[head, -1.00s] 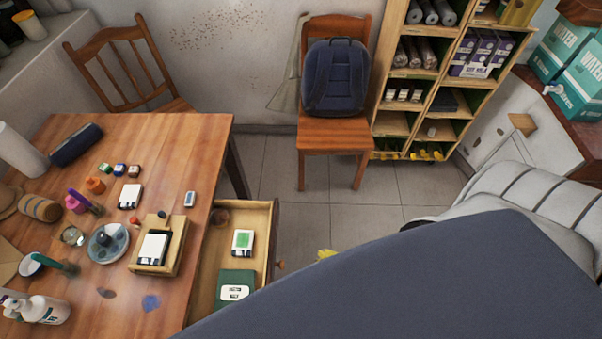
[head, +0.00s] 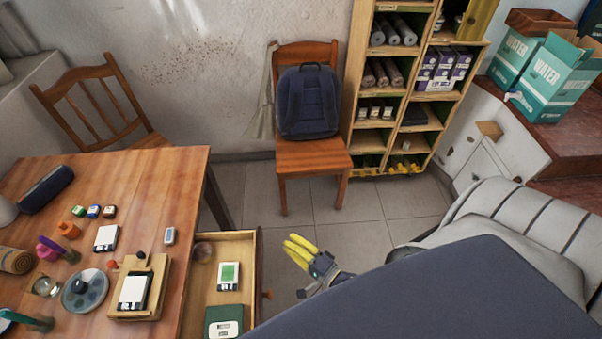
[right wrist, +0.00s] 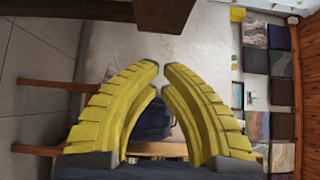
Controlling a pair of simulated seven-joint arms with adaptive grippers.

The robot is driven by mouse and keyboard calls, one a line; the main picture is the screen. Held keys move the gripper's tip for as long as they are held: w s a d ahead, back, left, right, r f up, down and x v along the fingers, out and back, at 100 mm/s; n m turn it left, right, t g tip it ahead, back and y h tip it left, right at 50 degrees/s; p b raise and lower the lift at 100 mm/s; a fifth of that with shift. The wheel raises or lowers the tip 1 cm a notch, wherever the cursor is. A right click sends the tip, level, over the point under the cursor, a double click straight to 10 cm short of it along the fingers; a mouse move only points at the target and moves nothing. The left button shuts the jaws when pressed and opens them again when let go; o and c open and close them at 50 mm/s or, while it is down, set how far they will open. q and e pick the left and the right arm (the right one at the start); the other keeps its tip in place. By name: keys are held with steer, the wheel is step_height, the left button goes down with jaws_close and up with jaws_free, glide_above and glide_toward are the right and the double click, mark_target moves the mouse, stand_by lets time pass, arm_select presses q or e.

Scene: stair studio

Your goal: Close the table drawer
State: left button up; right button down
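The wooden table (head: 150,185) stands at the left. Its drawer (head: 249,262) is pulled out from the table's right side, with a small round knob (head: 267,295) on its front. Inside lie a white-and-green pack (head: 229,276), a dark green box (head: 224,321) and a small round item (head: 203,252). My right gripper (head: 290,243) has yellow fingers and hangs to the right of the drawer front, apart from it. In the right wrist view its fingertips (right wrist: 161,68) come together with nothing between them. My left gripper is out of view.
The tabletop holds a dark cylinder (head: 46,189), a wooden holder (head: 139,288) and several small items. A chair with a blue backpack (head: 307,103) and a shelf (head: 368,140) stand behind. Tiled floor (head: 340,215) is clear between them and my arm.

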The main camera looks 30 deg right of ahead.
steer(key=w+a, duration=0.4)
steer(key=shift+w, duration=0.2)
stand_by(0.5)
